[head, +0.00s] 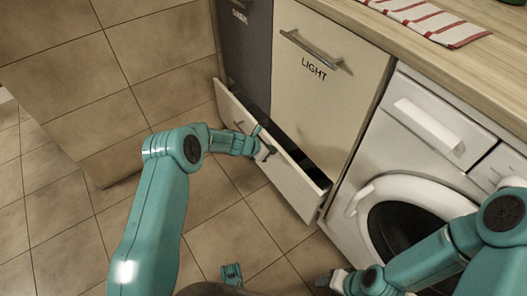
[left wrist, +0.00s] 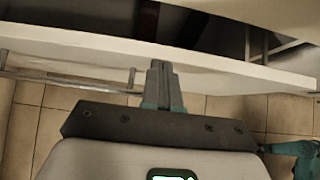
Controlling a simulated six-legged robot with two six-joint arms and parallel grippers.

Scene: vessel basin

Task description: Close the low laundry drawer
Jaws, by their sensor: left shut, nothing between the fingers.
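The low laundry drawer (head: 300,193) is a white-fronted drawer at the bottom of the cabinet, standing partly open with a dark gap behind its front. Its front panel also crosses the left wrist view (left wrist: 215,66), with a metal bar handle (left wrist: 65,84) on its outer face. My left gripper (head: 267,149) is shut and empty at the drawer front, near the middle of its width. In the left wrist view its closed fingers (left wrist: 160,72) overlap the panel; I cannot tell whether they touch it. My right gripper (head: 335,280) is low, in front of the washing machine; its fingers are unclear.
Above the drawer are a dark door (head: 245,45) and a cream door (head: 325,90) marked LIGHT, with a bar handle. A washing machine (head: 430,140) stands to the right. A wooden counter (head: 470,65) holds a striped towel (head: 430,18). Tiled floor (head: 225,230) lies in front.

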